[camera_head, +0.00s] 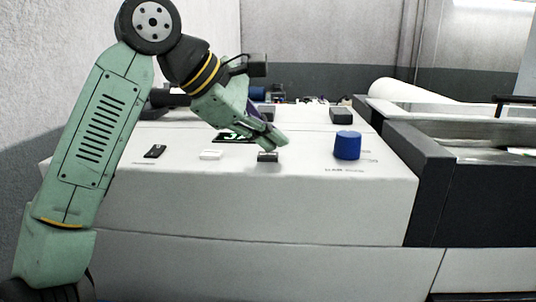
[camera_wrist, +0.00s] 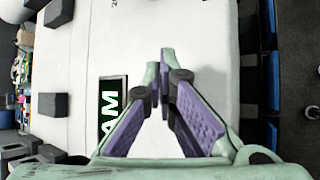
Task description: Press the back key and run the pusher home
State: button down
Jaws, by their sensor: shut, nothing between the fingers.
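My gripper (camera_head: 279,145) is shut and empty, tilted down over the white machine top. Its tips are just above a dark key (camera_head: 268,157); I cannot tell whether they touch it. In the wrist view the purple-padded fingers (camera_wrist: 163,60) meet at their tips and that key is hidden. A white key (camera_head: 210,155) and a black key (camera_head: 155,151) sit to the left, and a blue knob (camera_head: 347,145) to the right. The key labels are too small to read, so I cannot tell which is the back key. I cannot make out the pusher.
A dark display (camera_head: 234,137) with light characters is partly hidden behind my gripper; it also shows in the wrist view (camera_wrist: 112,108). A dark block (camera_head: 341,115) stands farther back. A black-sided machine bed (camera_head: 432,170) adjoins at the right.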

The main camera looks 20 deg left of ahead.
aim_at(269, 156)
jog(key=shift+f, duration=0.45)
dwell(0.3)
dwell(0.3)
jog(key=shift+r+p, duration=0.55)
jog(key=shift+r, duration=0.35)
notch_tip(269, 156, up, 5)
jog(key=p, duration=0.4)
dwell(0.6)
